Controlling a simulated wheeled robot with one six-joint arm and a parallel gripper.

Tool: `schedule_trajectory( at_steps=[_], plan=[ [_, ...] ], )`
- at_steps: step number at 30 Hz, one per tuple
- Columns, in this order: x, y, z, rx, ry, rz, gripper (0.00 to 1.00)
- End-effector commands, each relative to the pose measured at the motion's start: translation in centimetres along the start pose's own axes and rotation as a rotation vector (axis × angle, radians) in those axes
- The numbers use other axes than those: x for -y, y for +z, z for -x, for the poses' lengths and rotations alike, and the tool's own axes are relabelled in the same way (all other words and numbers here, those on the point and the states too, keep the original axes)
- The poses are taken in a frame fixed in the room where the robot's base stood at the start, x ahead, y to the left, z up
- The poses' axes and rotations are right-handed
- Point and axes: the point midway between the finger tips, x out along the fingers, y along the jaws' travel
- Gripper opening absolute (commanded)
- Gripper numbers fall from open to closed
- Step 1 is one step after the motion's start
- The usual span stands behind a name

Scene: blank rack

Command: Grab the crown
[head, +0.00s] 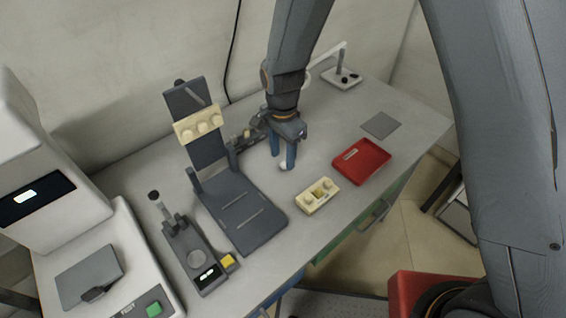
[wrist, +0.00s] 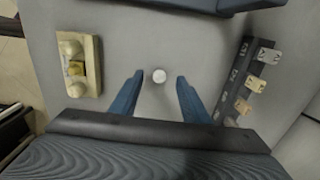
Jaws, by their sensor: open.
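A small round white piece, which looks like the crown (wrist: 159,75), sits on the grey bench top. In the wrist view it lies between the tips of my two blue fingers, with a gap on each side. In the head view the white crown (head: 284,167) shows low beside the fingers. My gripper (head: 282,161) points down over the bench, open and empty; its fingers also show in the wrist view (wrist: 160,80). How far the tips are above the bench is hard to tell.
A cream block with knobs (head: 317,196) and a red tray (head: 361,160) stand to the right. A dark rack with pale blanks (wrist: 247,82) is close on the other side. A dark stand (head: 243,213) and a small device with a yellow button (head: 206,276) are left.

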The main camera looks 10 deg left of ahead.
Motion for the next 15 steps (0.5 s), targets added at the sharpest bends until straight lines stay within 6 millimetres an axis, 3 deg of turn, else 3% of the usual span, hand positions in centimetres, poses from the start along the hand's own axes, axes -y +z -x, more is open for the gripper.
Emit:
schedule_trajectory(
  at_steps=[6,15],
  plan=[
    [-0.1,0.0,-2.1,0.000,0.001,0.000,0.42],
    [0.0,0.0,-2.4,-0.001,-0.001,-0.001,0.42]
  ],
)
